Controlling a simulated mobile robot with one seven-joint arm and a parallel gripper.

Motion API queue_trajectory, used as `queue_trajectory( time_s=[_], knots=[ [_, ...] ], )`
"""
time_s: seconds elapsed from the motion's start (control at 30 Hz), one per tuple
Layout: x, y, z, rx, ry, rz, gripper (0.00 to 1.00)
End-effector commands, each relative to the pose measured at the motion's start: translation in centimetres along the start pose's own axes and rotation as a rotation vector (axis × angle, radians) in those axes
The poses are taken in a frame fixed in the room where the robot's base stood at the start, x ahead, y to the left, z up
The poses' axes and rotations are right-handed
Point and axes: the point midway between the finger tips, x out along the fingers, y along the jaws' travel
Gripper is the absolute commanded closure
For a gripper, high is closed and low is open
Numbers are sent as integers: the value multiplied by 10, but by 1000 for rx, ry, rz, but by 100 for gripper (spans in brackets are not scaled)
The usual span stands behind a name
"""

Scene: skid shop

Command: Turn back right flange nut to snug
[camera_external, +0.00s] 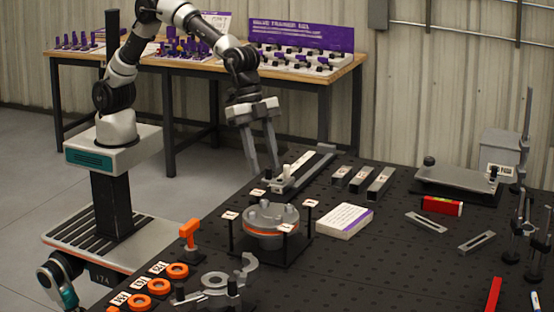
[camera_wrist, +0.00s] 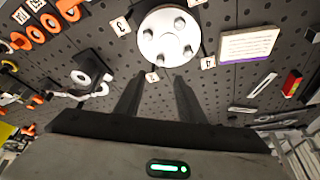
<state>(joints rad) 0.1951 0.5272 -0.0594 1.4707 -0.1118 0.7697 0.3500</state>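The round grey flange (camera_external: 258,219) sits on a dark stand with an orange ring under its rim. Several nuts stand up from its top face; the wrist view shows them spread around the silver disc (camera_wrist: 167,38). I cannot tell for sure which nut is the back right one. Small white number cards (camera_external: 310,203) surround the flange at its corners. My gripper (camera_external: 266,168) is above and behind the flange in the external view, fingers pointing down. Its fingers (camera_wrist: 160,80) are apart with nothing between them, and clear of the flange and nuts.
A white card block (camera_external: 344,220) lies right of the flange. An orange tool (camera_external: 190,235) stands at the left, with orange rings (camera_external: 157,286) in front. A rail with a light-coloured block (camera_external: 307,168) lies behind the flange. A red level (camera_external: 442,205) lies farther right.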

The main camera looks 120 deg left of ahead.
Motion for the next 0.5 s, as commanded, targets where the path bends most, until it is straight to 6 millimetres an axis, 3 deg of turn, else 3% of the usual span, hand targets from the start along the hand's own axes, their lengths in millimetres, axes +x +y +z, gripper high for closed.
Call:
queue_trajectory(
  time_s=[0.3,0.5],
  knots=[
    [71,0,1,-2,-4,1,64],
    [103,0,0,-2,-1,0,64]
  ],
)
